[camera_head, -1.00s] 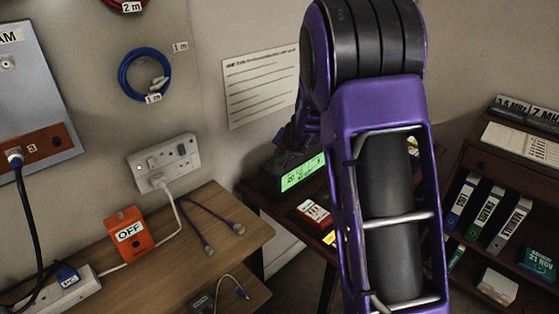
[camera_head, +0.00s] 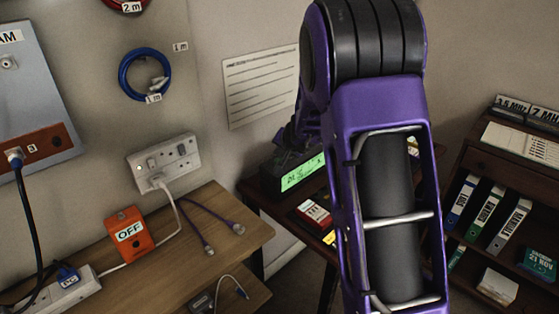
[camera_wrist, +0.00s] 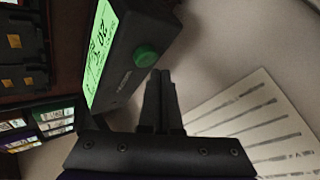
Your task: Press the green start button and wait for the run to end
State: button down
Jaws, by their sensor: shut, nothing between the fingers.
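The green start button (camera_wrist: 146,55) is a round knob on the narrow side of a dark box (camera_wrist: 125,70) in the wrist view. The box has a lit green display (camera_wrist: 101,50). My gripper (camera_wrist: 161,73) is shut and empty, its fingertips just beside and below the button in the picture. I cannot tell whether they touch it. In the head view the lit display (camera_head: 302,173) stands on a dark table, with my arm's end above and behind it. The button does not show there.
A wall card (camera_head: 260,88) hangs behind the box; it also fills the lower right of the wrist view (camera_wrist: 245,125). A red-and-white box (camera_head: 313,213) lies in front of the display. A wooden bench with an orange OFF box (camera_head: 130,235) is at left, shelves with binders at right.

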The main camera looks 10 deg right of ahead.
jog(key=shift+f, duration=0.15)
jog(key=shift+f, duration=0.3)
jog(key=shift+f, duration=0.35)
dwell(0.6)
jog(key=shift+r, duration=0.1)
jog(key=shift+r+p, duration=0.4)
jog(key=shift+r, duration=0.3)
notch_tip(320, 180, up, 6)
jog(key=p, duration=0.4)
jog(key=shift+p, duration=0.4)
